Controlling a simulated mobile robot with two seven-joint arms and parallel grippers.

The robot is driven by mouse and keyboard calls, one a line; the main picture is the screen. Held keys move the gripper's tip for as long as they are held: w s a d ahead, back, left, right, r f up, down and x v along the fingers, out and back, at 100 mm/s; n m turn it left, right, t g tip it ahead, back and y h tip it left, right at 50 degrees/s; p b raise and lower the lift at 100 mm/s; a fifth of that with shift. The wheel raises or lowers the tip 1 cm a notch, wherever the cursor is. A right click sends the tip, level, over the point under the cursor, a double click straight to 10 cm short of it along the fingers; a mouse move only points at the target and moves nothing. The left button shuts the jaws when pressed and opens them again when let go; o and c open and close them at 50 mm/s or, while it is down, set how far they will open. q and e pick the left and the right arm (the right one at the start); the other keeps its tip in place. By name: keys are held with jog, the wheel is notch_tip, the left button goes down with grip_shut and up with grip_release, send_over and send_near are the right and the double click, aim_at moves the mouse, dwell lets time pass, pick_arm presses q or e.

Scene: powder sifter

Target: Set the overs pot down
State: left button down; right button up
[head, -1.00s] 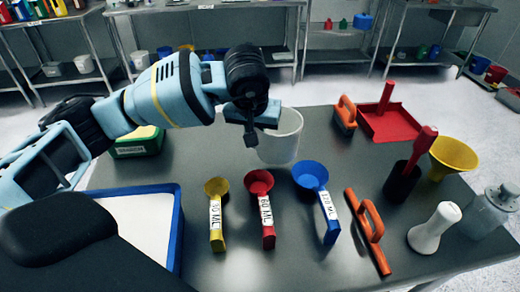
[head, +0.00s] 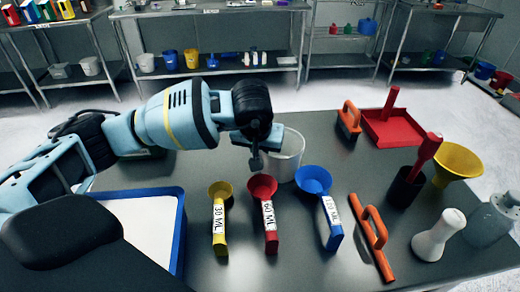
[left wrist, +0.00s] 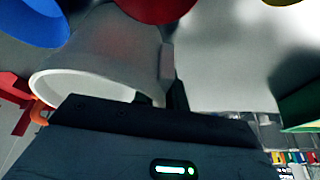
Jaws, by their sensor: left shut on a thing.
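The overs pot is a pale, whitish pot (head: 290,152) behind the row of scoops on the steel table (head: 330,262). My left gripper (head: 262,148) is shut on its near-left side, by the wall at the rim. In the left wrist view the pot (left wrist: 95,55) fills the upper left, with a finger (left wrist: 170,75) against its wall. The pot looks upright and low over the table; I cannot tell whether its base touches. The gripper and arm hide part of its left side. My right gripper is not in view.
Yellow (head: 219,222), red (head: 267,220) and blue (head: 328,210) scoops lie in front of the pot. A blue-rimmed tray (head: 180,235) is at the left. An orange brush (head: 349,120) and red dustpan (head: 395,130) are behind right.

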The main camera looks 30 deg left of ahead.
pick_arm(q)
jog(key=c, duration=1.4)
grip_release()
jog(key=shift+s+r, duration=0.1)
jog(key=shift+r, duration=0.35)
jog(key=v, duration=1.1)
jog(key=shift+r+p, duration=0.15)
jog(key=shift+p, duration=0.15)
